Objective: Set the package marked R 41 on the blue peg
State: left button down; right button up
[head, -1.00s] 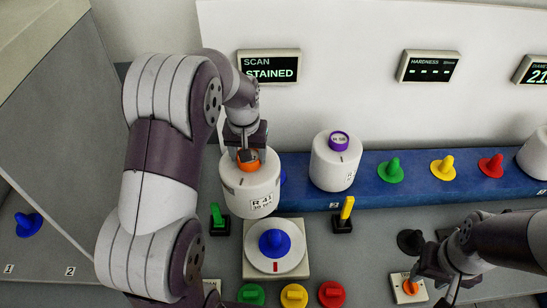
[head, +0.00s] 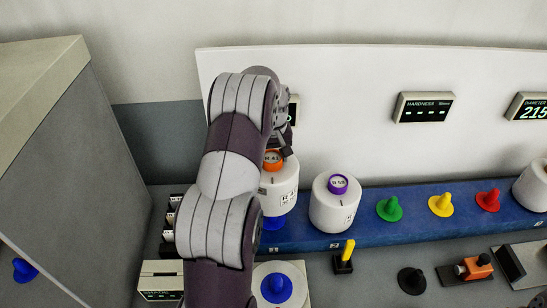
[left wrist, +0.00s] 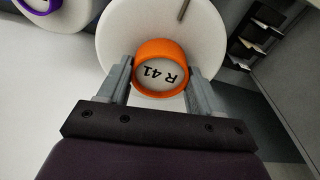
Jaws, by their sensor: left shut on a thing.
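The package marked R 41 (head: 284,196) is a white bobbin with an orange cap and a side label. My left gripper (head: 274,157) is shut on its orange cap, which reads R 41 in the left wrist view (left wrist: 160,72). The package is upright over the back blue rail, left of the package R 58. Part of a blue peg (head: 272,223) shows just below it; the package seems a little above that peg, but its underside is hidden. Another blue peg (head: 276,287) stands on a white round plate, and a third (head: 24,270) is at the far left.
The package R 58 (head: 334,207) with a purple cap stands close on the right. Green (head: 389,208), yellow (head: 441,205) and red (head: 488,199) pegs on the blue rail (head: 370,232) are bare. A yellow-handled lever (head: 344,257) stands in front. A grey cabinet (head: 70,170) is at left.

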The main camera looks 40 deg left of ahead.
pick_arm(q)
jog(key=shift+a+r, duration=0.1)
jog(key=shift+r, duration=0.05)
jog(key=shift+f+b, duration=0.95)
jog(key=shift+f, duration=0.7)
